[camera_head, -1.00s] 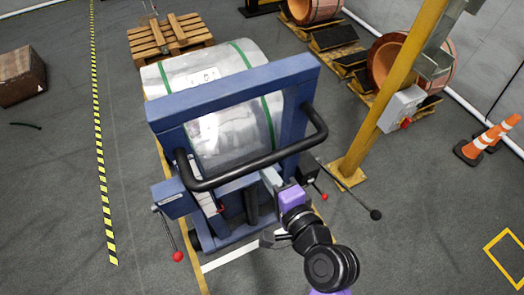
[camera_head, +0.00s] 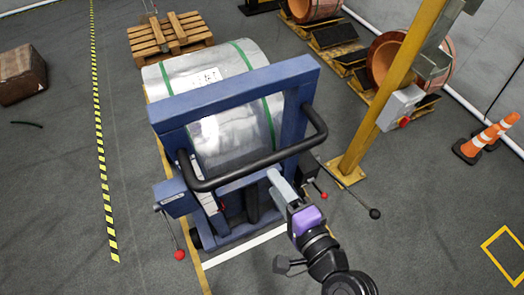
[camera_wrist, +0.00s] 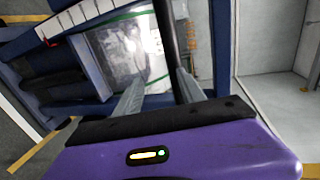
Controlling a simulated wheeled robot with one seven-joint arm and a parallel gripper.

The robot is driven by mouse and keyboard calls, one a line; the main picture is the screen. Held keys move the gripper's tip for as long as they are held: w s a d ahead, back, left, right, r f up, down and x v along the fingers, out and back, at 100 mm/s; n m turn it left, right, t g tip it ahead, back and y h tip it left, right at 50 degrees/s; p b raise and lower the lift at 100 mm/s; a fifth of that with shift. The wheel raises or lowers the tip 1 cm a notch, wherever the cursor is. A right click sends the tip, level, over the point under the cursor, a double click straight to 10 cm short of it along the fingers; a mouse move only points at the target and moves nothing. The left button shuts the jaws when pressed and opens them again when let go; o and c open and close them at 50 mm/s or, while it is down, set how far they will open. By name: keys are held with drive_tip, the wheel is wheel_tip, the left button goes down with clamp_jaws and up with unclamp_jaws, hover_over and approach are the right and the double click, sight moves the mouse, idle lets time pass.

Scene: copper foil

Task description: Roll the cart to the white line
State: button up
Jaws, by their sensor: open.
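The cart (camera_head: 238,88) is a blue steel frame carrying a large foil-wrapped roll (camera_head: 215,130) with green straps. A black bar handle (camera_head: 250,167) crosses its near side. The white line (camera_head: 232,252) lies on the floor just at the near edge of the cart's base, partly covered by my arm. My gripper (camera_head: 272,180) is open at the right half of the handle. In the wrist view, the black handle (camera_wrist: 165,28) runs toward the gap between my two grey fingers (camera_wrist: 158,80). I cannot tell whether the fingers touch it.
A yellow post (camera_head: 385,110) with a grey switch box (camera_head: 402,107) stands close right of the cart. Levers with red (camera_head: 179,254) and black knobs stick out at its sides. A pallet (camera_head: 170,38) stands behind. Traffic cones (camera_head: 487,138) are far right.

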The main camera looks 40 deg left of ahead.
drive_tip(key=shift+f, duration=0.1)
idle(0.4)
drive_tip(key=b, duration=0.1)
approach(269, 165)
drive_tip(key=s+d+f, duration=0.2)
drive_tip(key=shift+d, duration=0.35)
drive_tip(key=s+a+n+g+b, duration=0.2)
drive_tip(key=a, duration=0.4)
drive_tip(key=w+t, duration=0.1)
drive_tip(key=w+m, duration=0.1)
drive_tip(key=w, duration=0.1)
drive_tip(key=w+a+r+m+t, duration=0.1)
drive_tip(key=w, duration=0.1)
drive_tip(key=shift+w+t, duration=0.25)
drive_tip(key=shift+t, duration=0.05)
drive_tip(key=p+x, duration=0.1)
drive_tip(key=x, duration=0.5)
drive_tip(key=shift+w+a+f, duration=0.2)
drive_tip(key=shift+a, duration=0.15)
